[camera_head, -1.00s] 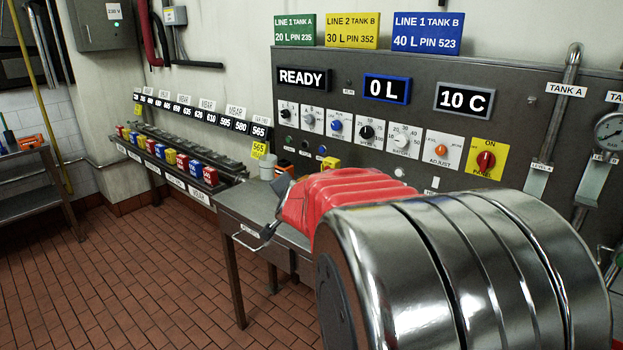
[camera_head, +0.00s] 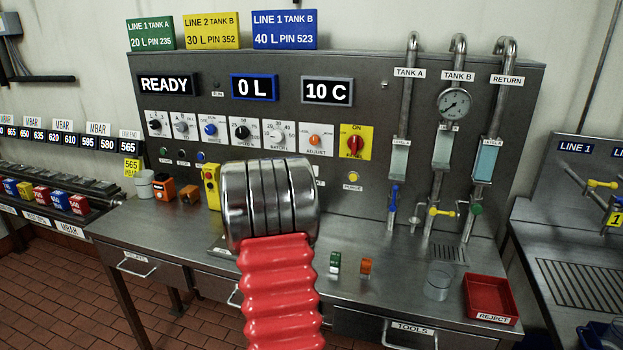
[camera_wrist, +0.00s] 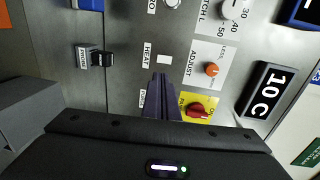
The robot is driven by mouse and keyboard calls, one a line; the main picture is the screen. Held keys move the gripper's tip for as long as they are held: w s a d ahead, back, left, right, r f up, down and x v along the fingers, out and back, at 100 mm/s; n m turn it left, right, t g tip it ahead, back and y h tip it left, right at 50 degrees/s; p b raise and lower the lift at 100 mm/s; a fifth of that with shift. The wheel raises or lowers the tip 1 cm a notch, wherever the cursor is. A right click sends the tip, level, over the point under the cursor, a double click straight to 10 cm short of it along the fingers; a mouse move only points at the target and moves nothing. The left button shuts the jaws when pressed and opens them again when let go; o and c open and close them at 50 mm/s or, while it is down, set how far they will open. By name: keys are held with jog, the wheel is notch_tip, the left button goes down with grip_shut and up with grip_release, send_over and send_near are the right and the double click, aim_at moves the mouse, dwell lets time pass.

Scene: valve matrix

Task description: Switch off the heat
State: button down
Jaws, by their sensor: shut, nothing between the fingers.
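A HEAT label (camera_wrist: 148,55) shows sideways on the grey panel in the wrist view, beside a small plain white square (camera_wrist: 164,59). I cannot tell whether that square is a button or whether the heat is on. My gripper (camera_wrist: 162,78) is shut and empty, its dark fingers pointing at the panel close to the label; contact cannot be judged. In the head view my arm hides the gripper and part of the panel. The orange ADJUST knob (camera_head: 315,140) and red knob (camera_head: 354,143) on a yellow plate are visible right of my arm.
The displays read READY (camera_head: 165,85), 0 L (camera_head: 254,87) and 10 C (camera_head: 326,91). Tank pipes (camera_head: 445,130) stand right. A glass beaker (camera_head: 438,282) and red reject tray (camera_head: 490,298) occupy the worktop.

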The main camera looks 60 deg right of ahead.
jog(key=w+d+f, duration=0.1)
jog(key=w+d, duration=0.1)
jog(key=d, duration=1.1)
jog(key=shift+d+f, duration=0.3)
jog(key=shift+d, duration=0.05)
jog(key=shift+w, duration=0.1)
